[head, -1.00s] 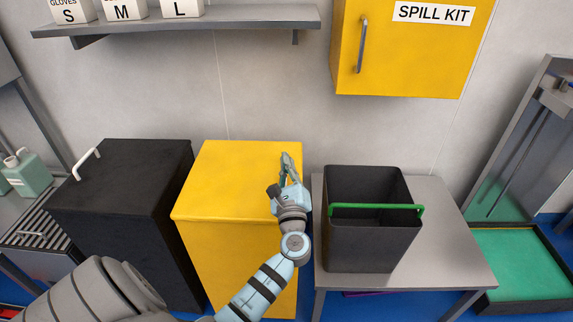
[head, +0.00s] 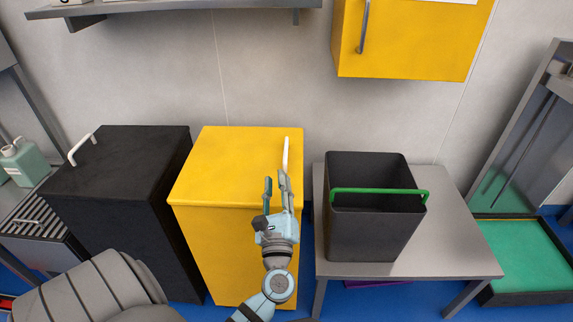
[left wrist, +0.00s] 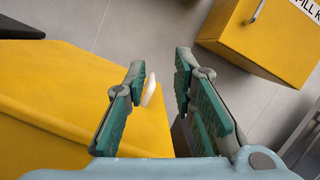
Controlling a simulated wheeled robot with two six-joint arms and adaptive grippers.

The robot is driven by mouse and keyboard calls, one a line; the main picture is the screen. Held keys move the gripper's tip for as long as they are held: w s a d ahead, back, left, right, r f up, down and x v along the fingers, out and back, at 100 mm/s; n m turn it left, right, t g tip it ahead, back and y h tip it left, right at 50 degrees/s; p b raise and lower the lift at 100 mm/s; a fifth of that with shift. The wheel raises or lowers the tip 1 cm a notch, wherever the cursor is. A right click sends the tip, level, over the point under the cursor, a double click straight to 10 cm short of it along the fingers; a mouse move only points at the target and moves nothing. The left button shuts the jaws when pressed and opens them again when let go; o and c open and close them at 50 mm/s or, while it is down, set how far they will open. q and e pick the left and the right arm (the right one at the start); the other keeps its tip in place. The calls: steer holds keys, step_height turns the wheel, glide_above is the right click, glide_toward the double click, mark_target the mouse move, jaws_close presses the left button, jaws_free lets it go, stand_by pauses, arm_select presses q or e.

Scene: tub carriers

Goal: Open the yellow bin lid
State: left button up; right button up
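The yellow bin (head: 228,250) stands against the wall, and its flat yellow lid (head: 235,165) is closed. A white handle (head: 285,155) stands up at the lid's right edge. My left gripper (head: 276,183) is over the front right part of the lid, nearer to me than the handle. Its fingers are apart with nothing between them. In the left wrist view the handle (left wrist: 149,90) shows beyond the open gripper (left wrist: 160,70), close to the left finger and partly hidden by it. My right gripper is not in view.
A black bin (head: 120,165) with a white handle stands left of the yellow one. To the right, a dark tub (head: 370,235) with a green handle stands on a grey table (head: 460,250). A yellow wall cabinet (head: 420,40) and a grey shelf (head: 190,12) hang above.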

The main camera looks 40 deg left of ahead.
arm_select(q)
steer(key=w+a+r+m+t+h+p, duration=0.1)
steer(key=w+a+r+h+p, duration=0.2)
steer(key=a, duration=0.5)
steer(key=n+g+h+b, duration=0.2)
steer(key=n+h, duration=0.1)
steer(key=h, duration=0.3)
glide_toward(286, 147)
steer(key=b+x, duration=0.1)
steer(key=x, duration=0.2)
steer(key=b+x, duration=0.1)
steer(key=x, duration=0.2)
steer(key=f+b+x, duration=0.1)
steer(key=x, duration=0.2)
steer(key=shift+s+d, duration=0.1)
steer(key=shift+s, duration=0.05)
steer(key=shift+w+a, duration=0.2)
steer(key=shift+w, duration=0.3)
steer(key=shift+c, duration=0.3)
jaws_close()
